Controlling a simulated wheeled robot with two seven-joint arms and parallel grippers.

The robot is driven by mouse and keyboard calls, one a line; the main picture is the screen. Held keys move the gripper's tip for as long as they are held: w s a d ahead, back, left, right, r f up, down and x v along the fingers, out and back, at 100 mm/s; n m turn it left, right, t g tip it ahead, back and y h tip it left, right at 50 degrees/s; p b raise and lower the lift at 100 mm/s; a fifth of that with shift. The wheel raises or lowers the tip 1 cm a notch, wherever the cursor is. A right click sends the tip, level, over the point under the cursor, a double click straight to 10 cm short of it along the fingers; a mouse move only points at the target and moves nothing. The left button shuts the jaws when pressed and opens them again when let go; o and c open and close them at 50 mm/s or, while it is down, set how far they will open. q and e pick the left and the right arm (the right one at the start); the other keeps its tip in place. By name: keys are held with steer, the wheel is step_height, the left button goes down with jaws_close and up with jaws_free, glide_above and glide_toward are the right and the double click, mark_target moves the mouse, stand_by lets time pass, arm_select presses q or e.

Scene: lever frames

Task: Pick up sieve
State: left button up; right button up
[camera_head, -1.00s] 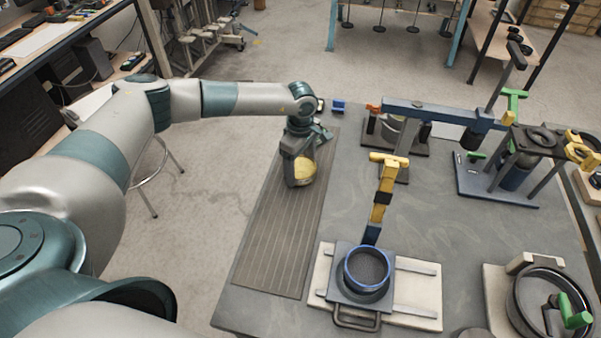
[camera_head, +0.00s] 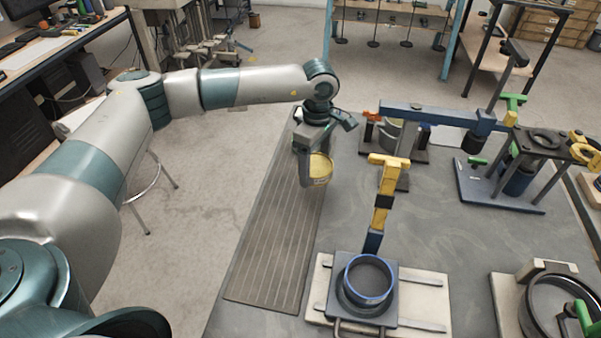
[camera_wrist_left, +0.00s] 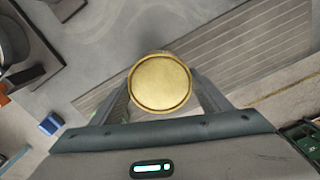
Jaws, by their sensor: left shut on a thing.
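The sieve (camera_head: 321,169) is a small round brass-yellow vessel with a pale label on its side. My left gripper (camera_head: 310,168) is shut on it, with the fingers on either side. In the left wrist view, the sieve (camera_wrist_left: 160,83) shows as a gold disc with a raised rim between the two fingers (camera_wrist_left: 160,100). It hangs upright above the ridged grey mat (camera_head: 265,245), near the mat's far right edge. The finger partly hides its left side. My right gripper is not in view.
A blue-rimmed ring (camera_head: 369,279) sits on a plate at the front, below a yellow-handled lever (camera_head: 384,200). A blue-beamed press (camera_head: 430,116) and a black-and-blue stand (camera_head: 515,180) stand at the right. A round pan (camera_head: 545,305) is front right. The near mat is clear.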

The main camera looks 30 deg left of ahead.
arm_select(q)
steer(key=d+r+b, duration=0.2)
steer(key=d+r, duration=0.1)
steer(key=d, duration=0.2)
steer(key=shift+s+d+r, duration=0.2)
steer(key=shift+s+d, duration=0.1)
steer(key=shift+s, duration=0.15)
steer(key=shift+s, duration=0.1)
